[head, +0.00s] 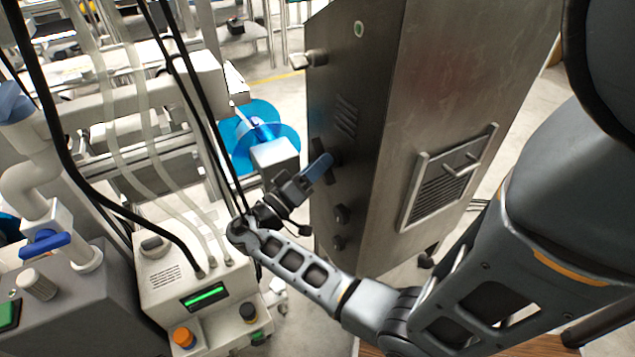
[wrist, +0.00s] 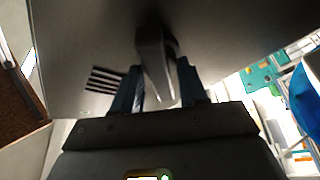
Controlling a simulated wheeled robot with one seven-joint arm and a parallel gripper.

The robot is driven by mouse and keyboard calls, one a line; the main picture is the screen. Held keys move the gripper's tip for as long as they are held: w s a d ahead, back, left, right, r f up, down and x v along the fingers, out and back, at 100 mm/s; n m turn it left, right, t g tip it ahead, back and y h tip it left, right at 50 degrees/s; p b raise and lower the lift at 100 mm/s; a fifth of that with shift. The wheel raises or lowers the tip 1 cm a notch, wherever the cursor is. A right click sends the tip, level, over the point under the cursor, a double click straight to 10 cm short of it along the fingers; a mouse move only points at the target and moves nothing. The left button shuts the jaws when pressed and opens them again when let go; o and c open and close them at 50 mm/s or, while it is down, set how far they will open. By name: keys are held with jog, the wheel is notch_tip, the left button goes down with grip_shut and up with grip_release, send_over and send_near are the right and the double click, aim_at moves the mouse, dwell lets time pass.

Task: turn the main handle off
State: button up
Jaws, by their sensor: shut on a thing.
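A grey handle (wrist: 155,68) juts from the metal cabinet's face in the wrist view, with one finger of my gripper (wrist: 158,90) on each side of it. My gripper is shut on this handle. In the head view, my gripper (head: 316,169) is at the left face of the steel cabinet (head: 372,130), about mid-height. There the blue finger and the wrist hide most of the handle, and its exact angle is hard to tell.
Two dark knobs (head: 341,214) sit below the gripper on the same face, and a metal latch (head: 309,59) sticks out above. A cream control box (head: 190,285) with hoses stands at left. A blue reel (head: 245,140) is behind my wrist.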

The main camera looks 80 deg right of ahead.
jog(key=m+g+y+b, duration=0.1)
jog(key=m+b, duration=0.3)
jog(key=b, duration=0.1)
jog(key=m+g+y+b, duration=0.1)
jog(key=m+g+b, duration=0.1)
jog(key=m+b, duration=0.2)
jog(key=m+g+y+b, duration=0.1)
jog(key=m+g+b, duration=0.1)
jog(key=m+b, duration=0.2)
jog(key=shift+w+d+f+m+b, duration=0.15)
jog(key=shift+f+m+b, duration=0.2)
jog(key=shift+b, duration=0.75)
jog(key=shift+r+m+g, duration=0.2)
jog(key=shift+m+g, duration=0.05)
jog(key=shift+g, duration=0.05)
jog(key=o, duration=0.7)
jog(key=w+a, duration=0.8)
jog(key=w, duration=0.2)
jog(key=shift+a+f, duration=0.25)
